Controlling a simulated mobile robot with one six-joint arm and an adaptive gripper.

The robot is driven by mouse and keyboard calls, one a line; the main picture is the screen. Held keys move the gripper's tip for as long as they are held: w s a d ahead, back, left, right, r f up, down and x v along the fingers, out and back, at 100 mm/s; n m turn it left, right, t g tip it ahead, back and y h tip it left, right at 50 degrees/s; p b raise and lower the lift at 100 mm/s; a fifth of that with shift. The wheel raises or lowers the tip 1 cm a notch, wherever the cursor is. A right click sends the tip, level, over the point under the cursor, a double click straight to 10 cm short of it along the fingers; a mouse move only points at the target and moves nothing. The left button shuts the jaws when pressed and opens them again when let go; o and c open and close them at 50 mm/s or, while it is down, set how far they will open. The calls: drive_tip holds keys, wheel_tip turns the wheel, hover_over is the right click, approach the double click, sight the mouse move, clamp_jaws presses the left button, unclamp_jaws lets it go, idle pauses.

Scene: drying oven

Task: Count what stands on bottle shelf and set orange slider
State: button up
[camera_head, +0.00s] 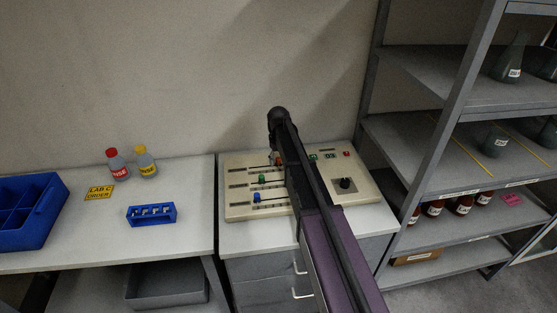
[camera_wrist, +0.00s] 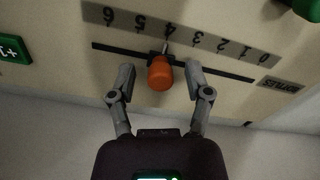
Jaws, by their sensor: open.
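In the wrist view the orange slider (camera_wrist: 160,73) stands on its slot close to the 4 of an upside-down 0 to 6 scale (camera_wrist: 180,32). My gripper (camera_wrist: 160,80) is open, one finger on each side of the orange knob, with gaps visible. In the head view the orange slider (camera_head: 278,161) is partly hidden by my arm on the beige control panel (camera_head: 240,210). Several brown bottles (camera_head: 463,206) with white labels stand on a lower level of the grey rack, the bottle shelf (camera_head: 450,229); the rack post partly hides those at the left.
The panel also has a green slider (camera_head: 262,179), a blue slider (camera_head: 256,197) and a black dial (camera_head: 345,184). Left are two rinse bottles (camera_head: 117,165), a blue rack (camera_head: 151,214) and a blue bin (camera_head: 45,235).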

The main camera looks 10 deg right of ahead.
drive_tip(key=shift+d, duration=0.1)
drive_tip(key=shift+d, duration=0.75)
drive_tip(key=shift+d+r+p, duration=0.45)
drive_tip(key=shift+r+p, duration=0.05)
drive_tip(key=shift+p, duration=0.05)
wheel_tip(320, 180, up, 13)
drive_tip(key=p, duration=1.3)
drive_tip(key=s+f+m+b, duration=0.1)
drive_tip(key=s+f+b, duration=0.2)
drive_tip(key=s, duration=0.5)
drive_tip(key=s+f+m+b, duration=0.1)
drive_tip(key=s+f+b, duration=0.3)
drive_tip(key=s, duration=0.5)
drive_tip(key=s+f+m+b, duration=0.1)
drive_tip(key=s+f+b, duration=0.2)
drive_tip(key=s, duration=0.6)
drive_tip(key=shift+s+f+b, duration=0.25)
drive_tip(key=shift+f+b, duration=0.1)
drive_tip(key=shift+b, duration=0.05)
drive_tip(key=shift+s+f+m+b, duration=0.15)
drive_tip(key=shift+s+f+b, duration=0.1)
drive_tip(key=shift+s, duration=0.45)
drive_tip(key=shift+s+f+m+b, duration=0.15)
drive_tip(key=shift+s+f+b, duration=0.1)
drive_tip(key=shift+s, duration=0.9)
